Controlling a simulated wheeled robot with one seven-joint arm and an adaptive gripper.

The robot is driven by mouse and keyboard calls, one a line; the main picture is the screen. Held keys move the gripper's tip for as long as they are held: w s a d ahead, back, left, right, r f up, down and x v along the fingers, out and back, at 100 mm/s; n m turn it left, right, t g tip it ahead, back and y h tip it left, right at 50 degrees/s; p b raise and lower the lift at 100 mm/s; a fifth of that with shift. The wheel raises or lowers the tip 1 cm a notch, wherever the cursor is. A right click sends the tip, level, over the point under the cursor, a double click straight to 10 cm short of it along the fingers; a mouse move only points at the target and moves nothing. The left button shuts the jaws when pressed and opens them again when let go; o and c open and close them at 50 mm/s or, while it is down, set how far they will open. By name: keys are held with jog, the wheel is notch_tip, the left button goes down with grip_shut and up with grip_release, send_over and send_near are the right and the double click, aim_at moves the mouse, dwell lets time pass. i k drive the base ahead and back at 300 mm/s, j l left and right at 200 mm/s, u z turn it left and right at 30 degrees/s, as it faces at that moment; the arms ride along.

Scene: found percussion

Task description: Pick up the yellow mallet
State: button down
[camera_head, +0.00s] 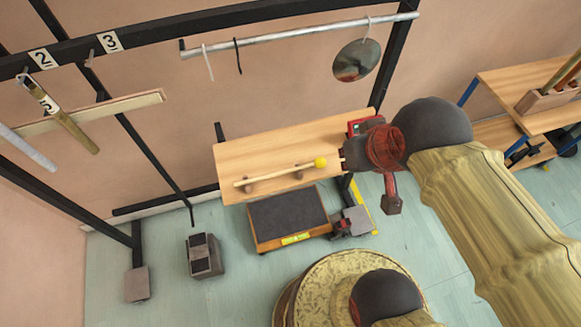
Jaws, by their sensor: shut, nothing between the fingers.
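The yellow mallet has a round yellow head (320,162) and a thin pale wooden stick (275,175). It lies across two small brown rests on a light wooden tabletop (240,152), with its head to the right. My gripper (345,159) is at the right end of this tabletop, just right of the mallet head. It is shut and empty, and its fingers are small and partly hidden by my dark red wrist. It appears apart from the mallet head, but the exact gap is hard to judge.
A metal rail (300,34) with hooks and a hanging round disc (356,60) is above. A dark-topped platform (288,217) and a grey block (203,256) are on the floor.

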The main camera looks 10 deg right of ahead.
aim_at(320, 162)
jog(key=j+u, duration=0.2)
jog(key=u, duration=0.2)
jog(key=j+u, duration=0.25)
jog(key=u, duration=0.15)
jog(key=j+u, duration=0.2)
jog(key=u, duration=0.2)
